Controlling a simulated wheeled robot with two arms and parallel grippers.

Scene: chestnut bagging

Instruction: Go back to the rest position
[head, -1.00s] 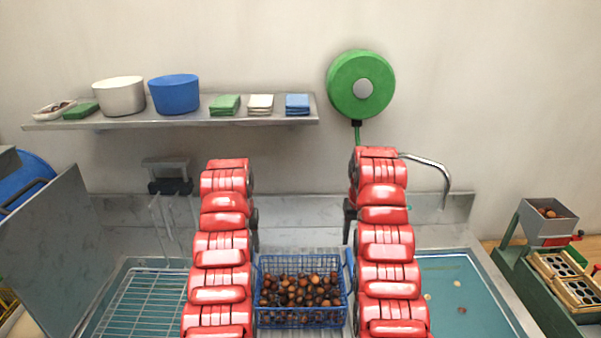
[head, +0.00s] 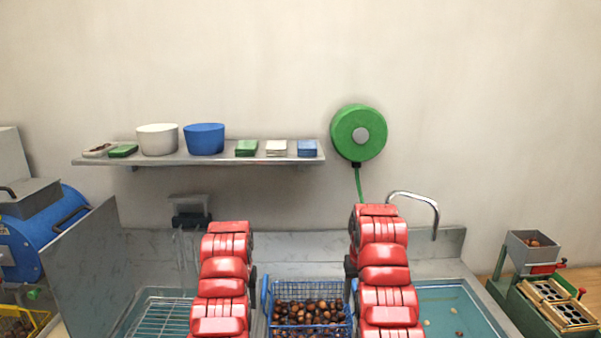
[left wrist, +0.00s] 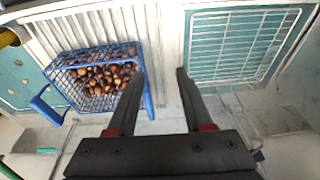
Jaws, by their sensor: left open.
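My two red arms rise from the bottom edge of the head view: the left arm (head: 222,285) and the right arm (head: 385,290). A blue wire basket (head: 300,329) of chestnuts (head: 308,311) stands between them on the counter. In the left wrist view, my left gripper (left wrist: 160,71) is open with nothing between its fingers. The same basket (left wrist: 95,53) lies left of the fingers there, and a blue handle passes close to the left fingertip; I cannot tell if they touch. My right gripper is hidden behind its arm.
A white wire rack (head: 160,318) lies in the left basin, beside a grey panel (head: 75,260). A teal basin (head: 440,300) is at right under a curved tap (head: 430,203). A shelf (head: 235,159) and a green reel (head: 358,133) hang on the wall. A green machine (head: 540,300) stands far right.

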